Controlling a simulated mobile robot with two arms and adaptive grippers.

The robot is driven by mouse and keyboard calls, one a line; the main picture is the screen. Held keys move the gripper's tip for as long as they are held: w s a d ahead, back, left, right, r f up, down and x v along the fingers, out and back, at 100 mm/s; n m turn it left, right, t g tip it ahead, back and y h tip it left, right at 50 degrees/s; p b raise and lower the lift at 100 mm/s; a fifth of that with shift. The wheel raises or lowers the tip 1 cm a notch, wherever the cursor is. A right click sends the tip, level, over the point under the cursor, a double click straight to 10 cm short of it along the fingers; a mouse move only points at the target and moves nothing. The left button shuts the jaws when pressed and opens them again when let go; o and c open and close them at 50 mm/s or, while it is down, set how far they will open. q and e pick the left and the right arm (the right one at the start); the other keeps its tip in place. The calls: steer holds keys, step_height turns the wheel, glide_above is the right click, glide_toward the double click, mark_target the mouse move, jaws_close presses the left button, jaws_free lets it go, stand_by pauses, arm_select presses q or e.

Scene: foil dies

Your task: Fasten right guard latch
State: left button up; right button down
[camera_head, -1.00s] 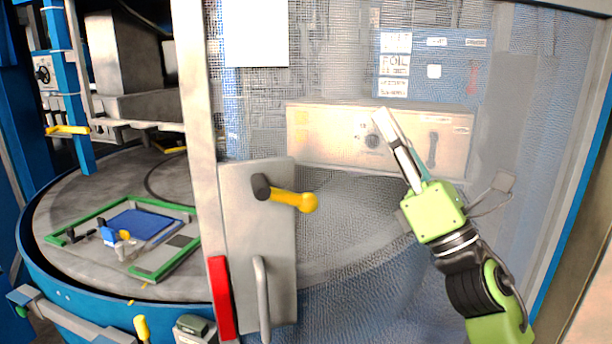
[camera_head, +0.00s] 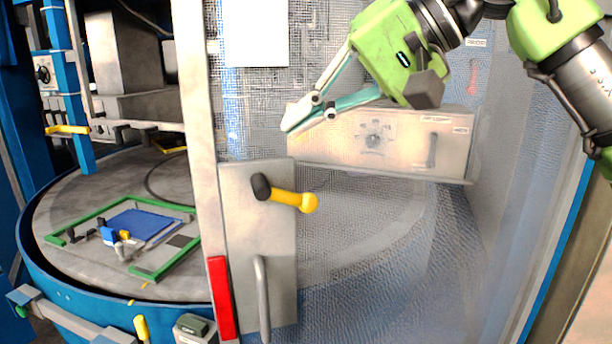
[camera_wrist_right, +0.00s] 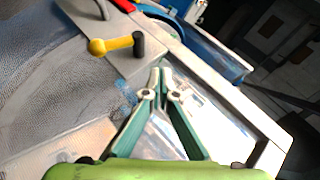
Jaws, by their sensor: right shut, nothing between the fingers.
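The guard latch has a yellow lever with a round knob (camera_head: 290,198) on a dark pivot, mounted on a grey plate (camera_head: 235,235) of the mesh guard door. The lever points right and slightly down. It also shows in the right wrist view (camera_wrist_right: 113,44). My right gripper (camera_head: 287,127) is shut and empty. It is above the latch in the head view, its fingertips pointing down and left, apart from the lever. In the right wrist view the fingertips (camera_wrist_right: 160,66) meet just below the dark pivot. My left gripper is out of view.
A vertical grey handle (camera_head: 262,300) and a red strip (camera_head: 221,298) are below the latch. The mesh guard (camera_head: 380,240) spans the right side. Left of the door edge is a round table (camera_head: 70,200) with a green frame (camera_head: 100,211).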

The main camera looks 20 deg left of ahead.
steer(key=w+d+r+n+t+h, duration=0.1)
steer(key=d+r+t+h, duration=0.1)
steer(key=d, duration=0.4)
steer(key=shift+r+h, duration=0.2)
steer(key=shift+h, duration=0.7)
steer(key=shift+w, duration=0.15)
steer(key=p, duration=0.2)
glide_above(308, 200)
steer(key=f, duration=0.5)
steer(key=w+f, duration=0.1)
steer(key=f, duration=0.1)
steer(key=shift+d+f, duration=0.3)
steer(key=shift+f, duration=0.1)
steer(key=shift+s+a+f, duration=0.15)
steer(key=shift+s+f, duration=0.1)
steer(key=shift+f, duration=0.3)
steer(key=shift+s+a+f, duration=0.1)
steer(key=shift+s+f, duration=0.15)
steer(key=shift+f, duration=0.25)
steer(key=shift+s+a+f, duration=0.1)
steer(key=shift+s+f, duration=0.2)
steer(key=shift+f, duration=0.45)
steer(key=shift+f, duration=0.1)
